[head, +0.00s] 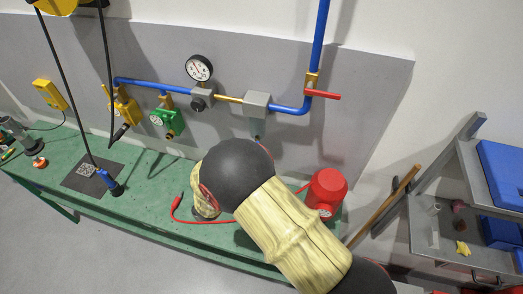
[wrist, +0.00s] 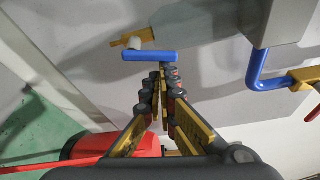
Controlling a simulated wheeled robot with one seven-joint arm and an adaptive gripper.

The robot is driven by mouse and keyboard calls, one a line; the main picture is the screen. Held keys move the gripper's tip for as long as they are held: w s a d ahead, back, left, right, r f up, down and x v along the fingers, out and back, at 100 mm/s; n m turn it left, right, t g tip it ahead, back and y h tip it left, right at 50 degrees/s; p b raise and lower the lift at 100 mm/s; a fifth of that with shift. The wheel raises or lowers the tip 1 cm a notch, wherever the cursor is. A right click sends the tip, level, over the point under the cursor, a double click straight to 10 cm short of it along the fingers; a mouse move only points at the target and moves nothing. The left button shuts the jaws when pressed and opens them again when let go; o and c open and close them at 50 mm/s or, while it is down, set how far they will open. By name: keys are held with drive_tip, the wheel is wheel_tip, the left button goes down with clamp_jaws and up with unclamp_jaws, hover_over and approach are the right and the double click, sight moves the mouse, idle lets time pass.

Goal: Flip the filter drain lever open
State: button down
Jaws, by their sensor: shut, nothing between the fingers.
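The filter (head: 257,103) is a grey box in the pipe line on the wall panel. It also shows large at the upper right of the wrist view (wrist: 280,22). The drain lever (wrist: 150,56) looks like a short blue bar beside a brass fitting (wrist: 130,39), at the filter's narrow end. In the head view only a small blue part below the filter shows. My gripper (wrist: 163,72) is shut and empty, its fingertips just below the lever's right part in the wrist view. I cannot tell whether they touch it. My arm hides the gripper in the head view.
A red container (head: 327,188) stands on the green bench (head: 150,178) and shows below my gripper in the wrist view (wrist: 115,146). A red cable (head: 190,221) lies nearby. A red-handled valve (head: 323,95) and a blue pipe are right of the filter; a gauge (head: 199,68) is left.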

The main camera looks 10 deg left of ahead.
drive_tip(key=shift+s, duration=0.1)
drive_tip(key=v, duration=1.2)
